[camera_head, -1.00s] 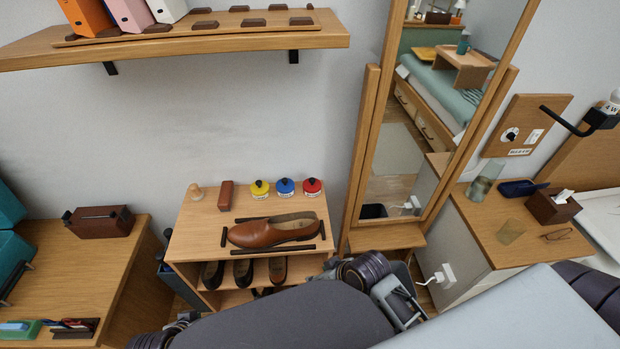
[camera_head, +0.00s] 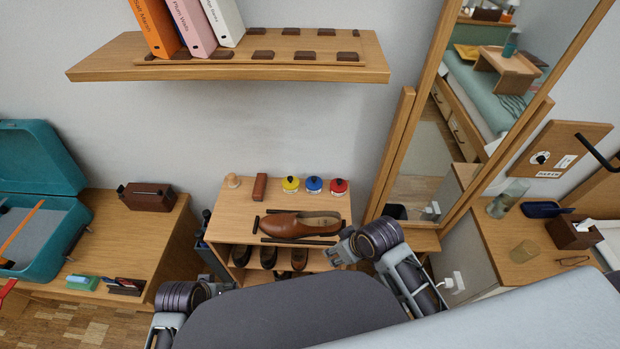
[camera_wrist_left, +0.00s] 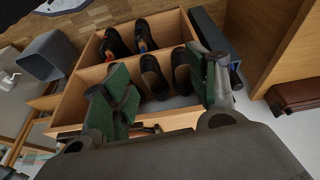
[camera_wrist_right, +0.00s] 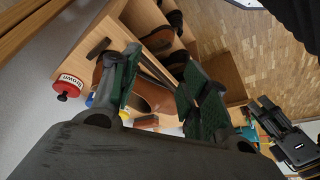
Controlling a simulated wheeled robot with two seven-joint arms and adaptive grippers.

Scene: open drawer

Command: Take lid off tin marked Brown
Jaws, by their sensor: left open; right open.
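Three small tins with dark-knobbed lids stand in a row on the shoe rack's top: yellow (camera_head: 291,184), blue (camera_head: 314,185) and red (camera_head: 338,187). In the right wrist view the red tin (camera_wrist_right: 68,86) has a white label reading "Brown", and its lid is on. My right gripper (camera_head: 343,252) is open and empty at the rack's front right, in front of the shoe and short of the tins. It also shows open in the right wrist view (camera_wrist_right: 160,68). My left gripper (camera_head: 222,288) is low at the rack's front left; the left wrist view (camera_wrist_left: 163,82) shows it open and empty.
A brown shoe (camera_head: 302,224) lies between dark strips in front of the tins. A mirror frame (camera_head: 397,150) rises close on the right. A shelf (camera_head: 230,72) overhangs behind.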

